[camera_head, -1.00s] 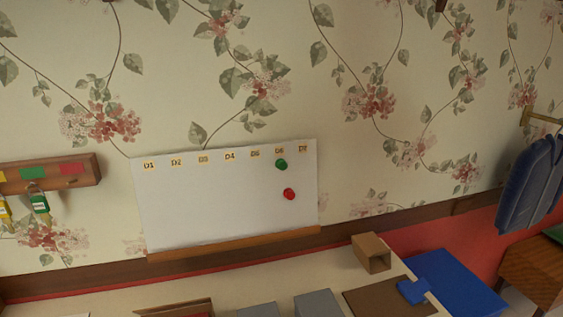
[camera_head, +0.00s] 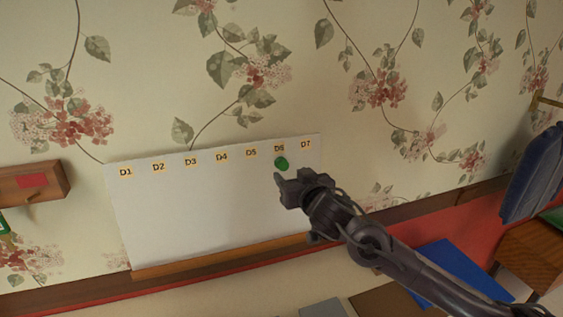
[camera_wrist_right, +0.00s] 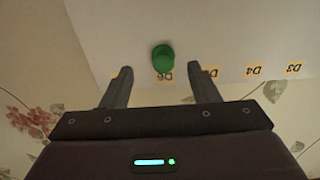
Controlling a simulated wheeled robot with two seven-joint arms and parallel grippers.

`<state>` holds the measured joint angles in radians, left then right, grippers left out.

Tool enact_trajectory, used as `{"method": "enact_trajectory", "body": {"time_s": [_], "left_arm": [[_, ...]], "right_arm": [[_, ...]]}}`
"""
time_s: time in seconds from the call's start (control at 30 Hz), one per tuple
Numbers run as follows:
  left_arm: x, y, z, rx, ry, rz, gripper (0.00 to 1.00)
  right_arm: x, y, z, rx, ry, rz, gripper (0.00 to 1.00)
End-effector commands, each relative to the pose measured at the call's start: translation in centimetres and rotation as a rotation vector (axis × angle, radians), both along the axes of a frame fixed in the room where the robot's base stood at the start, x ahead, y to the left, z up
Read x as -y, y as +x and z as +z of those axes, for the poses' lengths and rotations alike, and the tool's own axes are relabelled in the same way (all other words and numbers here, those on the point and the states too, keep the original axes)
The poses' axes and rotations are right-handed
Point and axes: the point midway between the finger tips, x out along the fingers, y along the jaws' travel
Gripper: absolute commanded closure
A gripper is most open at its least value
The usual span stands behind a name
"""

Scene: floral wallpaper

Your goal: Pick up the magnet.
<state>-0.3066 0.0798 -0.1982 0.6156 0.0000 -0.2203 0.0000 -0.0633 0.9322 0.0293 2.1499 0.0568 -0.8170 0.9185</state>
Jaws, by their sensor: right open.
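A green round magnet (camera_head: 281,163) is on the white board (camera_head: 190,215), just below the D6 label. It also shows in the right wrist view (camera_wrist_right: 162,58), ahead of my open fingers and roughly between their lines. My right gripper (camera_head: 292,178) is open and empty, just below the green magnet in the head view. In the right wrist view my right gripper (camera_wrist_right: 160,82) has its fingers apart with nothing between the tips. A red magnet is not visible now; my right gripper and arm cover that part of the board. My left gripper is not in view.
The board has labels D1 to D7 along its top and a wooden ledge (camera_head: 200,260) below. A wooden rack (camera_head: 30,182) hangs at the left. A blue mat (camera_head: 447,268) lies at lower right. A dark blue garment (camera_head: 532,175) hangs at the far right.

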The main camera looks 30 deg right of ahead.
Motion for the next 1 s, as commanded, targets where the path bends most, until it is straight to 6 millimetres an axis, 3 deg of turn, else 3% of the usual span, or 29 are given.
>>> {"method": "enact_trajectory", "body": {"time_s": [0.17, 0.4, 0.53, 0.73, 1.0], "left_arm": [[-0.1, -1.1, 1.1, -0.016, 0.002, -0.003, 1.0], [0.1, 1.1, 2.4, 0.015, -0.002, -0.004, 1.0], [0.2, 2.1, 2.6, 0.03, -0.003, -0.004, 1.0], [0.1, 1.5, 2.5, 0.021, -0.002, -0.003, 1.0], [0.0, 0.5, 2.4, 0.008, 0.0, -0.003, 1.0]], "right_arm": [[0.2, 1.9, 0.6, 0.002, -0.002, -0.002, 0.45], [0.7, 4.6, 0.1, 0.0, 0.0, -0.002, 0.45], [0.7, 5.1, -0.2, -0.001, -0.001, -0.001, 0.45], [0.7, 5.1, -0.3, -0.001, -0.002, -0.001, 0.45], [0.7, 5.1, -0.3, -0.001, -0.002, -0.001, 0.81]]}}
